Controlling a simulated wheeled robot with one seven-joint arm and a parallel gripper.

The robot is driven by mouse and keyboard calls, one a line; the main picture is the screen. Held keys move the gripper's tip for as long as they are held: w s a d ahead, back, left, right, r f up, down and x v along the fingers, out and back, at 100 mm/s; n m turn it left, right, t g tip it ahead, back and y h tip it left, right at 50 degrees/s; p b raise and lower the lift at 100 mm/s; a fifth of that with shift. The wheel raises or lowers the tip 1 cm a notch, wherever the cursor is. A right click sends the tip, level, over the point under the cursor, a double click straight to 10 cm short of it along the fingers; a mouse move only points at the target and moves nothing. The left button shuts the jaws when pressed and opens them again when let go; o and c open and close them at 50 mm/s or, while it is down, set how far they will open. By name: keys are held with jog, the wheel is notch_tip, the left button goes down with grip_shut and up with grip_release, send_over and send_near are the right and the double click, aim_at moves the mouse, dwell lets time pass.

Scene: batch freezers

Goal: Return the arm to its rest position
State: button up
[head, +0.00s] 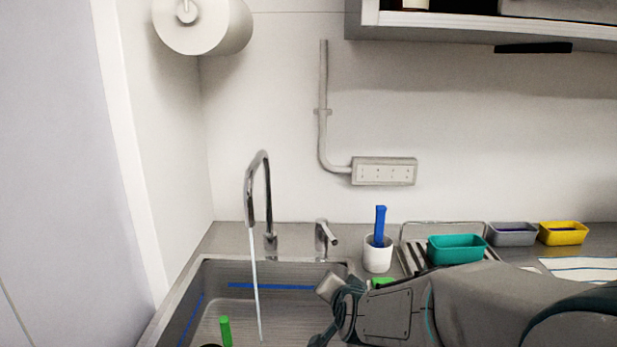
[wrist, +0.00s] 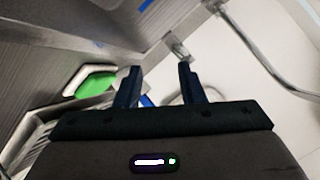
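My arm (head: 480,300) reaches in from the right over the sink's right edge in the head view. My gripper (head: 325,312) is at its left end, above the right part of the sink. In the wrist view my gripper (wrist: 158,82) has its two dark fingers apart, with nothing between the tips. A white cup with a blue-handled tool (head: 380,225) stands on the counter just behind the arm; part of the cup shows beyond the fingers in the wrist view (wrist: 190,95).
The metal sink (head: 290,272) holds an upright green object (head: 225,331). Water runs from the tap (head: 262,200). A small lever (head: 325,238) stands beside it. A green block (wrist: 96,85) lies near my gripper. Teal (head: 457,248), grey (head: 512,233) and yellow (head: 563,232) tubs stand right.

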jog(key=shift+o, duration=1)
jog(key=s+d+n+g+p, duration=0.1)
jog(key=s+d+n+g, duration=0.2)
jog(key=s, duration=0.8)
jog(key=s+d+n+g+h+p, duration=0.1)
jog(key=s+d+n+g, duration=0.2)
jog(key=s+d+g, duration=0.3)
jog(key=s, duration=0.5)
jog(key=shift+r+n, duration=0.4)
notch_tip(320, 180, up, 4)
jog(key=f+n+g+p, duration=0.1)
jog(key=n+g+p, duration=0.15)
jog(key=p, duration=0.55)
send_over(224, 315)
jog(key=shift+w+d+r+m+g, duration=0.1)
jog(key=shift+r+m+g, duration=0.15)
jog(key=shift+f, duration=0.35)
notch_tip(224, 315, down, 8)
jog(key=shift+r+p, duration=0.1)
jog(key=shift+p, duration=0.35)
jog(key=shift+s+a+f+p, duration=0.1)
jog(key=shift+f+p, duration=0.35)
jog(key=shift+f, duration=0.9)
jog(key=shift+s+a+f+p, duration=0.1)
jog(key=shift+f+p, duration=0.35)
jog(key=shift+f, duration=0.9)
grip_shut()
